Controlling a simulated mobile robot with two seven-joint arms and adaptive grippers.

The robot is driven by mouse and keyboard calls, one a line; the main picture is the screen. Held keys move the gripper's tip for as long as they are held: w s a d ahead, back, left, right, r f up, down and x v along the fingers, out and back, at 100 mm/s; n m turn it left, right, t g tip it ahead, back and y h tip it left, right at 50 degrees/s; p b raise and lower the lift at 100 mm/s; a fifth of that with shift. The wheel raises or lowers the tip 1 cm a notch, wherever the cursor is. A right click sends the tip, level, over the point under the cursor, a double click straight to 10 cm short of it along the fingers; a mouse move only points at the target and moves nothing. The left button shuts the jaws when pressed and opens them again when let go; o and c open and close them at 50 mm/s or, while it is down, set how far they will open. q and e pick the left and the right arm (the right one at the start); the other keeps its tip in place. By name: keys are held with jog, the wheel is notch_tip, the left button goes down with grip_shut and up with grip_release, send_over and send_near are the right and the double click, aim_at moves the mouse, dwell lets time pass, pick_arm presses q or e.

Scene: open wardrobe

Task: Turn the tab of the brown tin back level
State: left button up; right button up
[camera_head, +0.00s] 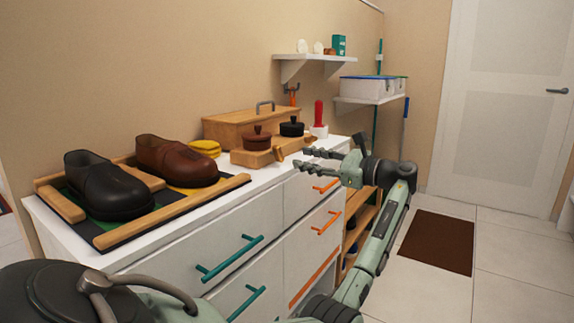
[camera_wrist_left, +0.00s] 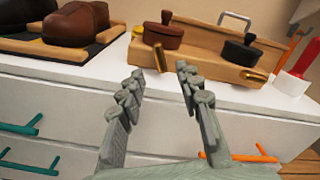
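The brown tin (camera_head: 257,139), round with a dark knob, sits in a wooden block on the white dresser. It also shows in the left wrist view (camera_wrist_left: 164,37). Its brass tab (camera_wrist_left: 160,57) stands steeply upright at the block's front; in the head view the tab (camera_head: 279,154) is small. My left gripper (camera_head: 306,159) is open and empty in front of the block. In the wrist view the tab shows just beyond the gap between its fingertips (camera_wrist_left: 159,72). My right gripper is not in view.
Two shoes (camera_head: 178,159) stand in a wooden-framed tray at the left, with yellow cloths (camera_head: 205,148) nearby. A wooden box (camera_head: 235,127) stands behind the block. A red-handled item (camera_head: 319,118) is to the right. The dresser's front strip is clear.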

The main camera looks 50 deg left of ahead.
aim_at(281, 153)
pick_arm(q)
jog(key=x, duration=0.7)
jog(key=shift+s+a, duration=0.2)
jog(key=shift+a, duration=0.1)
jog(key=shift+c, duration=0.4)
grip_shut()
